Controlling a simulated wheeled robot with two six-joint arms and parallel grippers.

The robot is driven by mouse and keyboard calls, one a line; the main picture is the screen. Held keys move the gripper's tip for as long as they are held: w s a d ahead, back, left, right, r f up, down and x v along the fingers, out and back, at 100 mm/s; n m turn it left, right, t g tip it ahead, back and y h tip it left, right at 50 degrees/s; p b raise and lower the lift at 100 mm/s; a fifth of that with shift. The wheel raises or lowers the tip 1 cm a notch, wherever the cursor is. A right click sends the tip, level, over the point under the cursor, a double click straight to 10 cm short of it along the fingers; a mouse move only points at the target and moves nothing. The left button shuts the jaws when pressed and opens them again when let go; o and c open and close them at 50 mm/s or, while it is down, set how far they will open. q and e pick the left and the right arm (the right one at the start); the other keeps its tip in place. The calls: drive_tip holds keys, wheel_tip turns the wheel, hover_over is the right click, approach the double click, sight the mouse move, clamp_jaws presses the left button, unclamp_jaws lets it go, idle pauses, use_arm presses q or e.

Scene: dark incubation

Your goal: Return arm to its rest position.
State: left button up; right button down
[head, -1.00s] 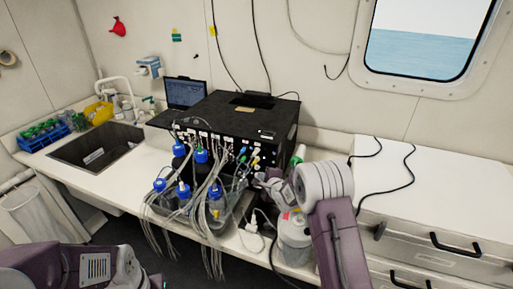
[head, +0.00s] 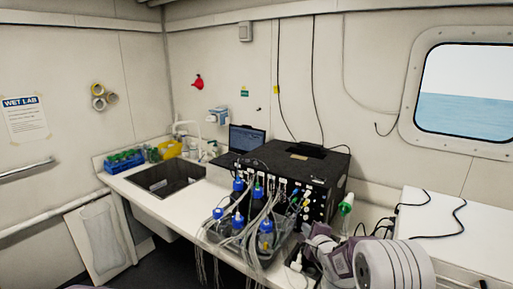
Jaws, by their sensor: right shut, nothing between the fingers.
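My right arm comes in at the lower right, with its white ringed joint large at the bottom edge. My right gripper (head: 318,237) is small and grey, shut and empty. It shows just right of the bottles' tubing and below the front right corner of the black box (head: 290,170). I cannot tell whether it touches anything. My left gripper is out of view; only a sliver of my left arm shows at the bottom edge.
Blue-capped bottles (head: 265,241) with many grey tubes stand in a tray before the black box. A laptop (head: 247,138), a sink (head: 165,178) and a blue rack (head: 125,162) are to the left. A white chest (head: 440,222) with black cables is at right.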

drive_tip(key=s+f+n+g+b, duration=0.1)
drive_tip(key=s+f+n+g, duration=0.3)
drive_tip(key=s, duration=0.8)
drive_tip(key=s+f+n+g+h+b, duration=0.1)
drive_tip(key=s+f+n+g, duration=0.3)
drive_tip(key=s+n, duration=0.5)
drive_tip(key=s+f+n+g, duration=0.4)
drive_tip(key=s+n, duration=0.3)
drive_tip(key=s, duration=0.9)
drive_tip(key=shift+s+f+g+h+b, duration=0.3)
drive_tip(key=shift+s+g+b, duration=0.05)
drive_tip(key=shift+g+b, duration=0.05)
